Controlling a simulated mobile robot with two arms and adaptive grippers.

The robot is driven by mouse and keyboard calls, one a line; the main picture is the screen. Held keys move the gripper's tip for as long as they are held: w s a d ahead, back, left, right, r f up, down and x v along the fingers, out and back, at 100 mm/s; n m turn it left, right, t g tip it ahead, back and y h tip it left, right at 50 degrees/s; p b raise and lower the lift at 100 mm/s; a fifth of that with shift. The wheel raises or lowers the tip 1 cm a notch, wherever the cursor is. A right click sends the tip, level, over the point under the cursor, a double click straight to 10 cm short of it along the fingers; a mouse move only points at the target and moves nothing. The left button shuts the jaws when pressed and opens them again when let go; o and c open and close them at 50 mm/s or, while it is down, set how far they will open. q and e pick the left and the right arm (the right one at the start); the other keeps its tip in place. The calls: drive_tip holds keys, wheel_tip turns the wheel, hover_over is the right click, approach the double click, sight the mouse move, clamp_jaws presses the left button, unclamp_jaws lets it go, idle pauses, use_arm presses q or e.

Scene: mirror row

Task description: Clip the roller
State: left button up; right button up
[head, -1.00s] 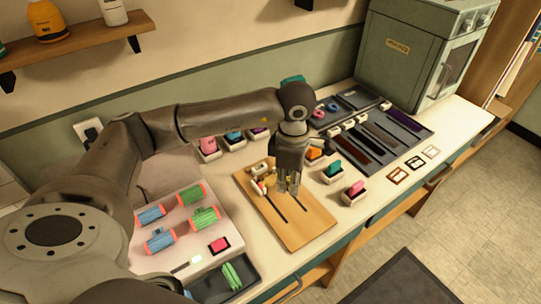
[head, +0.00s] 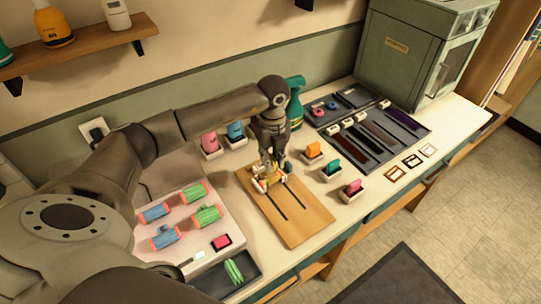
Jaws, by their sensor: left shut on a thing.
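My left gripper (head: 266,184) points down at the back part of a wooden board (head: 308,221) with two dark slots. It is shut on a small, pale yellowish piece with red on it, mostly hidden by the fingers; I cannot tell exactly what it is, or whether it touches the board. Blue and green rollers with pink ends lie on a pale tray at the left, such as a green roller (head: 207,215) and a blue roller (head: 164,237). A green ribbed piece (head: 233,271) lies in a dark tray (head: 252,272) at the front. My right gripper is not in view.
White holders with an orange piece (head: 313,148), a teal piece (head: 332,167) and a pink piece (head: 353,187) stand right of the board. A green spray bottle (head: 296,103) stands close behind the gripper. A dark tray with strips (head: 376,137) lies at the right.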

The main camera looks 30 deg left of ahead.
sight(270, 178)
use_arm(q)
drive_tip(key=shift+w+a+f+n, duration=0.1)
drive_tip(key=shift+a+f+n, duration=0.2)
drive_tip(key=shift+n, duration=0.5)
drive_tip(key=shift+f+b, duration=2.25)
drive_tip(key=shift+f, duration=0.8)
drive_tip(key=shift+s+f, duration=0.3)
drive_tip(key=shift+s, duration=0.05)
drive_tip(key=shift+s+f+b, duration=0.1)
drive_tip(key=shift+f+b, duration=0.2)
drive_tip(key=shift+b, duration=0.1)
drive_tip(key=o, duration=0.9)
drive_tip(key=shift+f, duration=0.1)
drive_tip(key=shift+w, duration=0.25)
